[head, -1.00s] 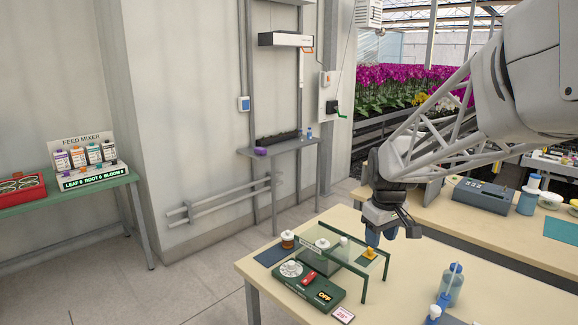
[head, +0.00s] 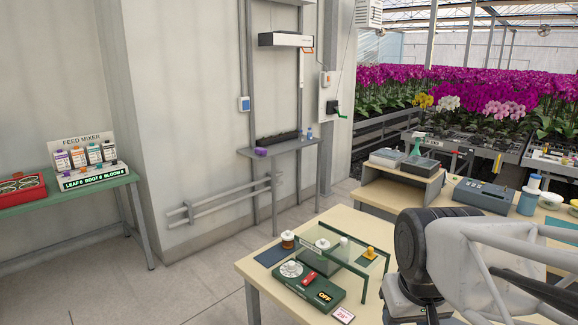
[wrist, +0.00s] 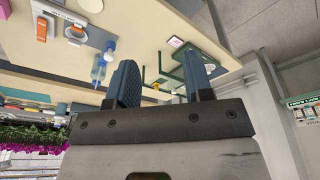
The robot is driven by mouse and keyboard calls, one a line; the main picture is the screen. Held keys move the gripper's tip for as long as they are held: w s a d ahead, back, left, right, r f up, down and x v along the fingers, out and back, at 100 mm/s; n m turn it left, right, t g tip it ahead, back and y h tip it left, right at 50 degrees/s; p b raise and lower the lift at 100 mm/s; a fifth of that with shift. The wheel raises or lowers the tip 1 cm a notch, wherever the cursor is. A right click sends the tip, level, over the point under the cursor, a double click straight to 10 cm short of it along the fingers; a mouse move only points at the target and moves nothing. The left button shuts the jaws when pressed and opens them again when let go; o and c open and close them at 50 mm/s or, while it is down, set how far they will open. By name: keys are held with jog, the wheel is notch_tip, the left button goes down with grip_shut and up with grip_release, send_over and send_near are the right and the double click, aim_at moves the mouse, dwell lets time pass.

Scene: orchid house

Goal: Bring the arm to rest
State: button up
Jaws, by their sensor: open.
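My gripper shows in the wrist view (wrist: 160,82) with its two dark blue fingers apart and nothing between them. In the head view my arm fills the lower right, and the fingers are hidden or outside the picture. The wrist view is turned over, with the pale table (wrist: 150,35) in its upper part. The gripper is clear of the table things in that view.
The front table holds a green device (head: 305,285) marked OFF, a glass-topped stand (head: 335,238), a yellow piece (head: 369,253) and a pink-edged card (head: 342,314). A blue bottle (wrist: 103,67) stands on the table. A feed mixer (head: 88,160) stands at left.

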jog(key=shift+s+a+f+m, duration=0.15)
jog(key=shift+s+f, duration=0.1)
jog(key=shift+s, duration=0.6)
jog(key=shift+s+d+f+m, duration=0.15)
jog(key=shift+s+f, duration=0.1)
jog(key=shift+s, duration=0.6)
